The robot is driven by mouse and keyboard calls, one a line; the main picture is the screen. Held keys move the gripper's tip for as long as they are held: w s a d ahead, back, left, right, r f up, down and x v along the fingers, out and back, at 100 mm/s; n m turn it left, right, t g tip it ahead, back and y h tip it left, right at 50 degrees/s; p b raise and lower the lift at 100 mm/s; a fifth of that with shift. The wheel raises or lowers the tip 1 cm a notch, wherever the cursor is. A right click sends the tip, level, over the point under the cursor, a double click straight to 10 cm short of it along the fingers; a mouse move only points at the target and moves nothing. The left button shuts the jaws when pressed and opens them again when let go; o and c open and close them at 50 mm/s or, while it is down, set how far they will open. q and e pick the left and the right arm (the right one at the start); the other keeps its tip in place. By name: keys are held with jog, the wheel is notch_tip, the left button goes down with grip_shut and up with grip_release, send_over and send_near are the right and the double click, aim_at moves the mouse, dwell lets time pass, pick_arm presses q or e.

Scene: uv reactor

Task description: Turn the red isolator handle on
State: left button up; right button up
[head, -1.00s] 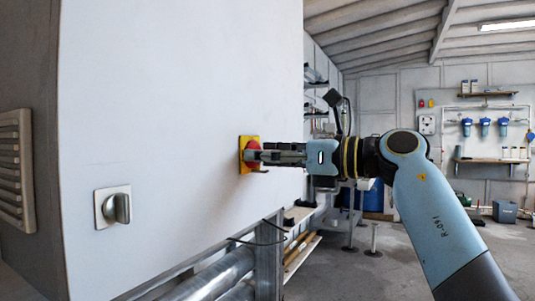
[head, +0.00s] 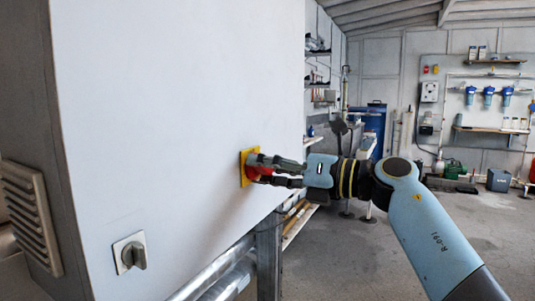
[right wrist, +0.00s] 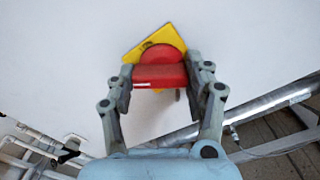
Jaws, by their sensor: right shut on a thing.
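The red isolator handle (right wrist: 160,76) sits on a yellow square plate (head: 246,179) on the pale cabinet wall. In the right wrist view the red bar lies between my two fingers, at a slant to the edges of the yellow plate (right wrist: 136,54). My right gripper (head: 267,171) is shut on the handle, reaching it from the right in the head view. One finger shows above the other there, and they hide much of the handle. My left gripper is not in view.
A grey knob (head: 133,256) on a square plate is lower left on the same cabinet (head: 160,110). A vent grille (head: 32,210) is on its left side. Metal pipes (head: 215,280) run below the cabinet. Open floor (head: 350,265) lies to the right.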

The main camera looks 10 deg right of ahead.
dwell(0.4)
jog(key=o, duration=1.2)
jog(key=shift+c, duration=0.2)
jog(key=v, duration=1.2)
